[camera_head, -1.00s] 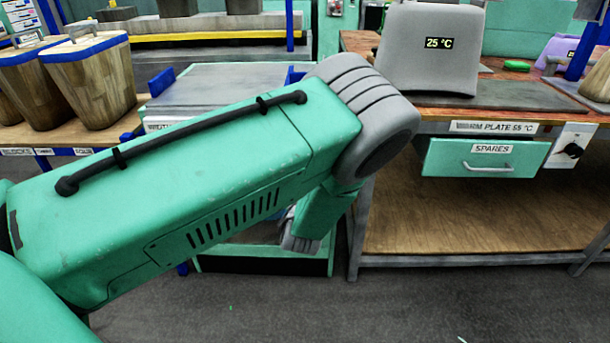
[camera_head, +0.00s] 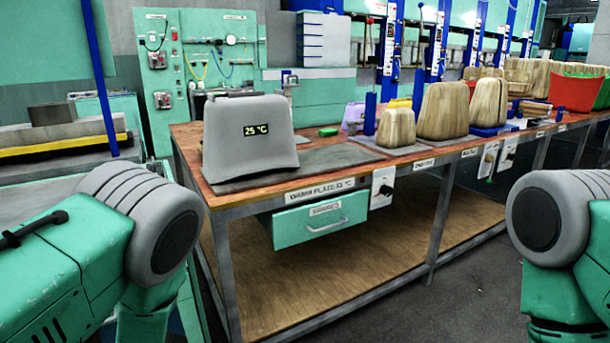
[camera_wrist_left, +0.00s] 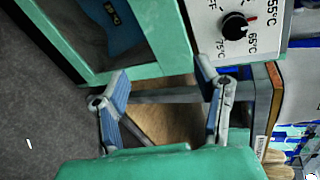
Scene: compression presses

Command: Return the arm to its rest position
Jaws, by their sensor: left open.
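My left arm (camera_head: 120,235) comes in from the left in the head view, its grey elbow joint at the lower left. Its gripper is out of the head view. In the left wrist view my left gripper (camera_wrist_left: 162,85) is open, its two blue-padded fingers apart with nothing between them. Beyond the fingers are a green-framed opening and a white panel with a black dial (camera_wrist_left: 235,26). My right arm (camera_head: 560,240) shows at the right edge of the head view, and its gripper is not in view.
A wooden bench (camera_head: 190,140) holds a grey cover reading 25 °C (camera_head: 250,140) on a plate. Below are a green SPARES drawer (camera_head: 320,219) and a lower shelf.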

